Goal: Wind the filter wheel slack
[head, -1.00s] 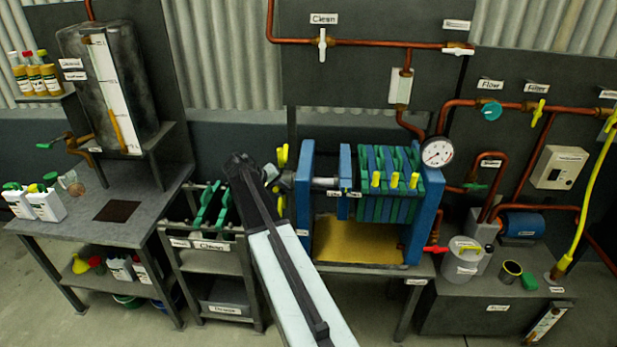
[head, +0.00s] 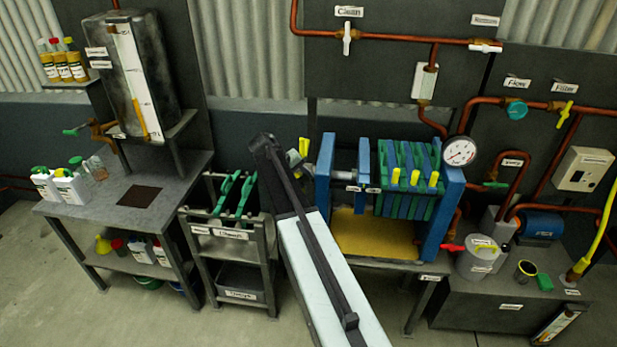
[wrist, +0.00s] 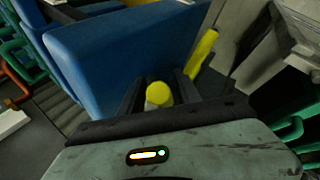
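The filter wheel shows as yellow grips (head: 303,147) at the left end of the blue filter press (head: 323,175); the rest of it is hidden behind my arm. In the wrist view a round yellow grip (wrist: 158,93) stands between the two dark fingers of my gripper (wrist: 160,88). The fingers look spread to either side of it, with no clear contact. Another yellow grip (wrist: 201,52) is beyond the right finger. The press's blue end plate (wrist: 120,55) is close to the left finger.
A plate rack (head: 232,235) stands left of the press, and a bench with white bottles (head: 58,185) is further left. Green and blue plates (head: 408,175) hang in the press. A pressure gauge (head: 459,151) and copper pipes are at right.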

